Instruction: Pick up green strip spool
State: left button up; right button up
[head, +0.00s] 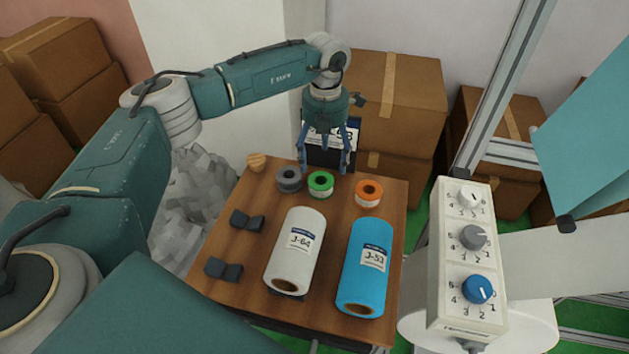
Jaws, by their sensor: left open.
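The green strip spool (320,184) stands on the wooden table, a short white roll with a green top and a dark hole. It is between a grey spool (289,179) on its left and an orange spool (368,193) on its right. My left gripper (326,168) points down with its fingers open, above and just behind the green spool. Nothing shows between its fingers. I cannot tell exactly how high the fingertips are over the table. My right gripper is not in view.
On the wooden table (255,257), a large white roll (296,250) and a blue roll (365,268) lie in front, with dark blocks (247,221) at left. A dark labelled panel (331,150) stands behind. A control box with knobs (466,260) is at right. Cardboard boxes (398,92) stand behind.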

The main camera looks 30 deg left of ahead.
aim_at(323, 172)
pick_arm(q)
jog(key=f+b, duration=0.1)
jog(key=f, duration=0.1)
jog(key=f+b, duration=0.1)
jog(key=f, duration=0.1)
jog(key=shift+s+d+f+b, duration=0.1)
jog(key=shift+s+f+b, duration=0.15)
jog(key=shift+b, duration=0.15)
jog(key=shift+w+f, duration=0.2)
jog(key=shift+f, duration=0.35)
jog(key=f+b, duration=0.2)
jog(key=a+f+b, duration=0.1)
jog(key=f+b, duration=0.1)
jog(key=shift+s+f, duration=0.15)
jog(key=shift+f, duration=0.25)
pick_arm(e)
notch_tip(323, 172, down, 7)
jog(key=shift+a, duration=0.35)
pick_arm(q)
jog(key=c, duration=1.2)
jog(key=shift+c, duration=0.4)
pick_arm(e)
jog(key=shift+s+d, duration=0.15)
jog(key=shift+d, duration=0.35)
